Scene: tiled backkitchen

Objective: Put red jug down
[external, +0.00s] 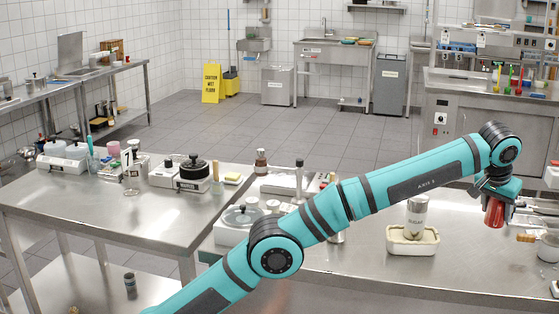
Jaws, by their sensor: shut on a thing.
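A red jug (494,212) hangs at the end of my teal arm on the right side of the external view. My gripper (495,193) is shut on the jug from above. The jug looks roughly upright, above or at the right part of the steel counter (375,268). Whether its base touches the counter I cannot tell. The gripper's fingers are small and partly hidden by the wrist.
A cream tray (413,247) with a sugar canister (417,212) stands left of the jug. A white container (548,246) and brushes crowd the counter's right edge. The counter's front strip is bare.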

